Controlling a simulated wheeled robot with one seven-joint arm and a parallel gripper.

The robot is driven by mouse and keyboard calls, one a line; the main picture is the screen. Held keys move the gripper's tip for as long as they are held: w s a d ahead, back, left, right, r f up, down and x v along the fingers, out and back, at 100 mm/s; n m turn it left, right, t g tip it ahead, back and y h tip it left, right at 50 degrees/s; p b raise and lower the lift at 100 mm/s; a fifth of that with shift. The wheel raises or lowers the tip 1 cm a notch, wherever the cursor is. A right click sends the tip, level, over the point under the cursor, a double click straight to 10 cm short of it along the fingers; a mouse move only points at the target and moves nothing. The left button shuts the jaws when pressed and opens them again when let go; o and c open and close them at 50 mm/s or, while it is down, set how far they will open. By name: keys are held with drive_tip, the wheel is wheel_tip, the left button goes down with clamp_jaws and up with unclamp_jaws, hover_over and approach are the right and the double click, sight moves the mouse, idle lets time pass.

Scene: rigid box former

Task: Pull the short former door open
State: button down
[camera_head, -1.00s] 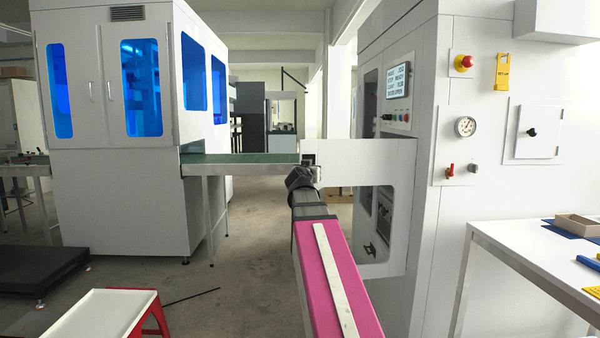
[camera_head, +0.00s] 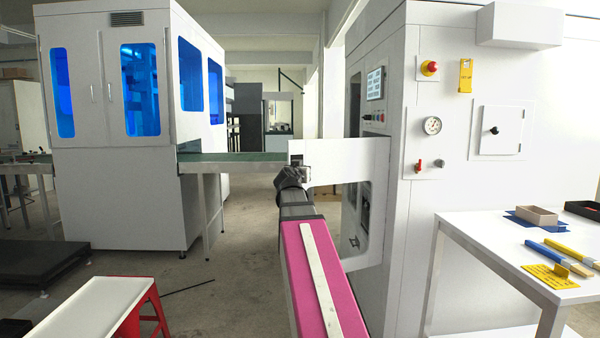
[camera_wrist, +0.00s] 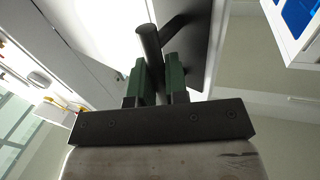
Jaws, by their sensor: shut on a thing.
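My gripper (camera_head: 296,172) is at that free edge. In the wrist view, my gripper (camera_wrist: 160,82) has its green fingers on both sides of a dark round handle bar (camera_wrist: 149,45), shut on it. In the head view the handle is mostly hidden by my gripper and arm.
A green conveyor (camera_head: 235,158) runs behind my gripper to the blue-windowed cabinet (camera_head: 125,180). A white table (camera_head: 480,235) with a small box and tools stands at right. A white-topped red stool (camera_head: 95,305) is at lower left. Open floor lies left of my arm.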

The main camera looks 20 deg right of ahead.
drive_tip(key=shift+d, duration=0.1)
drive_tip(key=c, duration=1.2)
unclamp_jaws()
drive_tip(key=shift+o, duration=0.2)
drive_tip(key=v, duration=1)
drive_tip(key=shift+s+a, duration=0.25)
drive_tip(key=shift+s, duration=0.1)
drive_tip(key=shift+f, duration=0.15)
